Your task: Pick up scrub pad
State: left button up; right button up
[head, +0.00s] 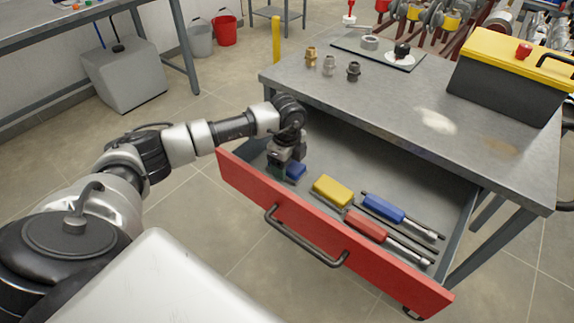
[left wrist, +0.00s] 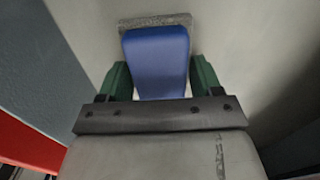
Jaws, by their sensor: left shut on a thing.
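The scrub pad (head: 295,171) is a blue block in the left end of the open drawer. In the left wrist view the scrub pad (left wrist: 157,60) has a blue body and a rough grey layer at its far edge. My left gripper (head: 285,170) points down into the drawer and is shut on the scrub pad, with one green finger on each side of it. Whether the pad touches the drawer floor cannot be told. My right gripper is not in view.
The open drawer has a red front (head: 330,233). It also holds a yellow block (head: 332,190), a blue-handled tool (head: 385,208) and a red-handled tool (head: 368,226). The grey bench top (head: 400,105) overhangs the drawer's back. A black and yellow toolbox (head: 510,75) stands on it.

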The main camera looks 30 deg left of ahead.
pick_arm(q)
jog(key=shift+r, duration=0.45)
jog(key=r, duration=0.3)
jog(key=shift+w+d+r, duration=0.1)
jog(key=shift+d+r, duration=0.25)
jog(key=shift+d, duration=0.05)
jog(key=w+d+r, duration=0.1)
jog(key=d+r, duration=0.5)
jog(key=d, duration=0.4)
jog(key=shift+w+d+r, duration=0.2)
jog(key=shift+w+d, duration=0.15)
jog(key=shift+d, duration=0.05)
